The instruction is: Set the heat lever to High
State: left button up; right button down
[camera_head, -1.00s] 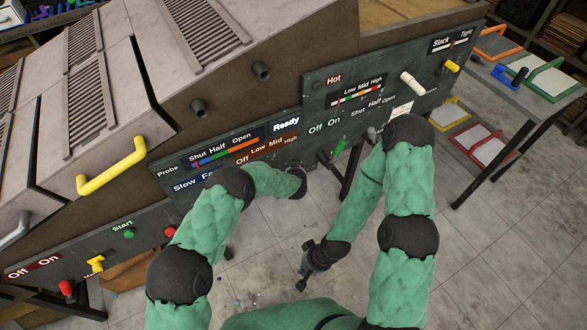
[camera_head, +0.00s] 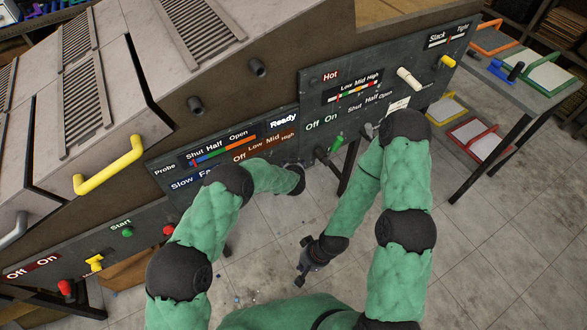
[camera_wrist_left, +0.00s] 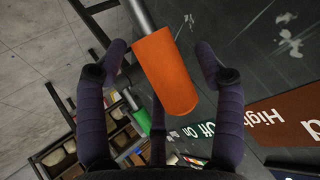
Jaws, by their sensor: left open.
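In the left wrist view an orange lever handle (camera_wrist_left: 165,75) on a metal rod stands between the fingers of my left gripper (camera_wrist_left: 160,58). The gripper is open around it, with a gap on both sides. A brown label plate (camera_wrist_left: 287,118) reading "High" lies to the right; in the head view it (camera_head: 265,146) reads Off, Low, Mid, High. My left forearm hides the orange lever and the left gripper in the head view. My right gripper (camera_head: 305,262) hangs over the floor, away from the panel; its fingers are too small to judge.
The dark control panel (camera_head: 315,88) carries other controls close by: a green lever (camera_head: 336,143), a white handle (camera_head: 408,78) and a yellow knob (camera_head: 447,62). A green handle (camera_wrist_left: 138,118) shows beside the left gripper. Open tiled floor lies below.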

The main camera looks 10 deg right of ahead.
pick_arm(q)
jog(key=v, duration=1.2)
jog(key=shift+w, duration=0.1)
jog(key=s+a+f+n+g+b, duration=0.1)
jog(key=s+a+f+n+g, duration=0.1)
jog(key=s+a+f, duration=0.5)
jog(key=s+a+f+n+g+b, duration=0.25)
jog(key=a+f, duration=0.25)
jog(key=a, duration=0.3)
jog(key=s+a+f+n+g+h, duration=0.1)
jog(key=s+a+n+g, duration=0.1)
jog(key=s, duration=0.8)
jog(key=s+a+f+n+g+h+b, duration=0.1)
jog(key=s+a+n, duration=0.3)
jog(key=s, duration=0.5)
jog(key=shift+s+a+f+g, duration=0.4)
jog(key=shift+a+f+g, duration=0.3)
jog(key=shift+a+g, duration=0.15)
